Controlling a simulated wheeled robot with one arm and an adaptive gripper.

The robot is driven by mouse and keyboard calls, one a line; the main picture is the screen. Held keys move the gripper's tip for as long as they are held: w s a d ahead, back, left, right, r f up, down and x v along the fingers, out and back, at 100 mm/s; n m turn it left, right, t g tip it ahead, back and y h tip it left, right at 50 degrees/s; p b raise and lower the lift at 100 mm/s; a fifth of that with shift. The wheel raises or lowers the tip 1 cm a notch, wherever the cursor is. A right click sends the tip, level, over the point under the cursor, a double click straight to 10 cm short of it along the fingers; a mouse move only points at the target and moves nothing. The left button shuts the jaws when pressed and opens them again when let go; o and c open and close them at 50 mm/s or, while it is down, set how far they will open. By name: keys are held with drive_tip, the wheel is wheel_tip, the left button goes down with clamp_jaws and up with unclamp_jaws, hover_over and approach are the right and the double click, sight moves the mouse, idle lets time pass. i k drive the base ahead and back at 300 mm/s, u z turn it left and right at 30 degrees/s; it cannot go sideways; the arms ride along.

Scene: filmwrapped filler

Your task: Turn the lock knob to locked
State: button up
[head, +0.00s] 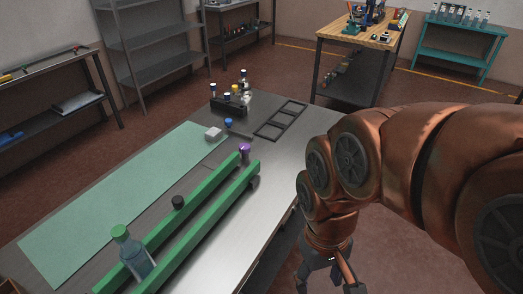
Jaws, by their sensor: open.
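I cannot make out for certain which part is the lock knob. A small black knob-like cylinder (178,202) stands by the left one of two long green rails (205,222) on the grey metal table. My gripper (325,284) hangs at the bottom of the head view, beyond the table's right edge. Its fingers are spread and partly cut off by the frame edge. It is well apart from the rails and the black cylinder, and nothing shows between its fingers.
A green-capped clear bottle (134,256) stands at the rails' near end, a purple-capped vial (244,152) near their far end. A green mat (110,205) lies left. A black rack (230,104) and an empty frame (281,120) sit at the back. The right table strip is bare.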

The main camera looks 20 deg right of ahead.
sight(244, 148)
drive_tip(key=u, duration=0.55)
drive_tip(key=k, duration=1.3)
drive_tip(key=z, duration=0.4)
drive_tip(key=i, duration=1.75)
drive_tip(key=u, duration=0.85)
